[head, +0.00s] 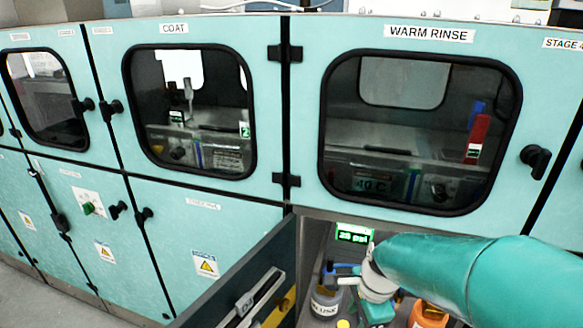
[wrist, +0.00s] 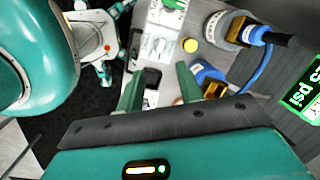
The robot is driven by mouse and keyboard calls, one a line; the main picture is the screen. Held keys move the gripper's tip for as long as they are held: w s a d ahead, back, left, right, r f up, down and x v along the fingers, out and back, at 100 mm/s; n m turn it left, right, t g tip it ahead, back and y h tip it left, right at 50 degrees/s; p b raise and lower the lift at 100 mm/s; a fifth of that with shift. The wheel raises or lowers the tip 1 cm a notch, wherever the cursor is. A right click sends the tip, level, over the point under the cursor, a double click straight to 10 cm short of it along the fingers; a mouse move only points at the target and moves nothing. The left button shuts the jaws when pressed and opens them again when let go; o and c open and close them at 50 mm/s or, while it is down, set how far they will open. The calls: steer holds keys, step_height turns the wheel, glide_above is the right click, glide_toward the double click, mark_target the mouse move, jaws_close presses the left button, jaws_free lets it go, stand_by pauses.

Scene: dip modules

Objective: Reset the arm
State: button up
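My arm reaches in from the right in the head view, its teal link and pale wrist low in front of the opening under the WARM RINSE door (head: 415,125). My gripper (wrist: 157,90) shows in the wrist view with its two green fingers apart. Nothing is visible between the fingertips. In the head view its fingers are hidden or too small to make out.
An open dark door (head: 240,285) stands left of the lower opening. Inside are a lit psi display (head: 354,233), a labelled container (head: 325,302) and an orange bottle (head: 428,315). The wrist view shows a yellow knob (wrist: 190,45) and a blue hose (wrist: 262,70) near the fingers.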

steer(key=s+r+n+t, duration=0.2)
steer(key=s+r+n, duration=0.2)
steer(key=r+n, duration=0.3)
steer(key=s+d+r+n+t+h, duration=0.1)
steer(key=s+r+n+t, duration=0.1)
steer(key=s+r+n, duration=0.3)
step_height(320, 180, up, 2)
steer(key=n, duration=0.3)
steer(key=shift+s+n, duration=0.25)
steer(key=shift+n, duration=0.15)
